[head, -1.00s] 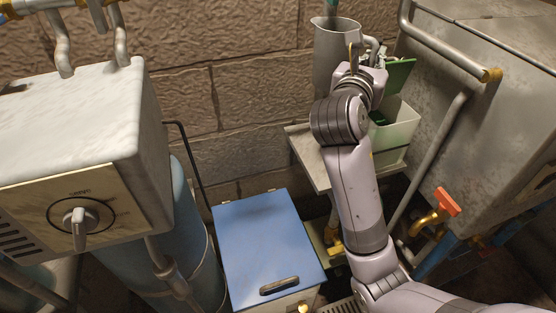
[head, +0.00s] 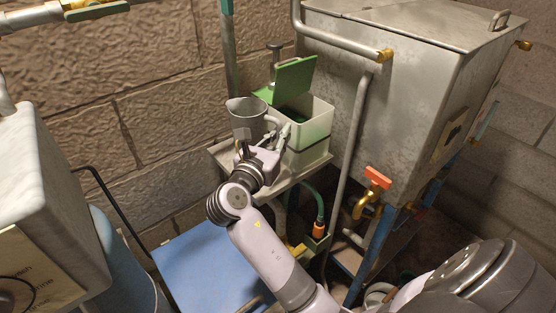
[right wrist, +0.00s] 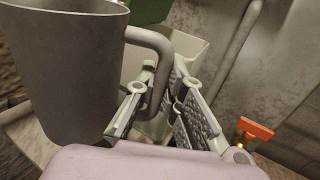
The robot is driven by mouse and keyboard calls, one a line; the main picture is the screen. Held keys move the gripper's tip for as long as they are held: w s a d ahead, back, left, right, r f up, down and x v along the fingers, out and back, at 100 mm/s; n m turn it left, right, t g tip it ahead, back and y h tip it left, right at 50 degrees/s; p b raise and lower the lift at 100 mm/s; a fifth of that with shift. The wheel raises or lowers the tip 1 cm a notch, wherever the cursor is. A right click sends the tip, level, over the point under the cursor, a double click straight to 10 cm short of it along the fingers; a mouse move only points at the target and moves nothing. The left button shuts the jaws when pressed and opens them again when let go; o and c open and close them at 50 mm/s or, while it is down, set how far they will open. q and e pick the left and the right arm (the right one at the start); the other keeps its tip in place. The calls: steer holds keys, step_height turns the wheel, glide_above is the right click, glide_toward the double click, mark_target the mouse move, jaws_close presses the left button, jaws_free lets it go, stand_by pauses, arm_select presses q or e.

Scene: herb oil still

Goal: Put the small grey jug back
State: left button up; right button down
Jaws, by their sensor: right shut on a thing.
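The small grey jug (head: 247,118) is upright at the shelf by the wall, left of the green-lidded box. My right gripper (head: 283,136) is shut on its handle. In the right wrist view the jug (right wrist: 65,70) fills the upper left, and the gripper's fingers (right wrist: 163,100) stand on either side of the handle. The jug's base is hidden behind my gripper and wrist, so I cannot tell whether it touches the shelf. My left gripper is not in view.
A pale shelf (head: 222,155) holds a box (head: 312,137) with its green lid (head: 294,82) raised. A large metal tank (head: 400,90) stands right, with an orange-handled tap (head: 376,178). A blue-topped box (head: 205,268) is below, and a pale machine (head: 40,200) stands left.

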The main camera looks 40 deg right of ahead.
steer(key=shift+f+b, duration=0.4)
steer(key=shift+f, duration=2.85)
steer(key=c, duration=2.1)
jaws_free()
steer(key=shift+f, duration=0.2)
steer(key=shift+c, duration=0.2)
steer(key=o, duration=0.5)
steer(key=shift+c, duration=0.2)
steer(key=shift+r, duration=0.1)
steer(key=shift+a+r, duration=0.1)
steer(key=v, duration=1.2)
steer(key=shift+b, duration=0.4)
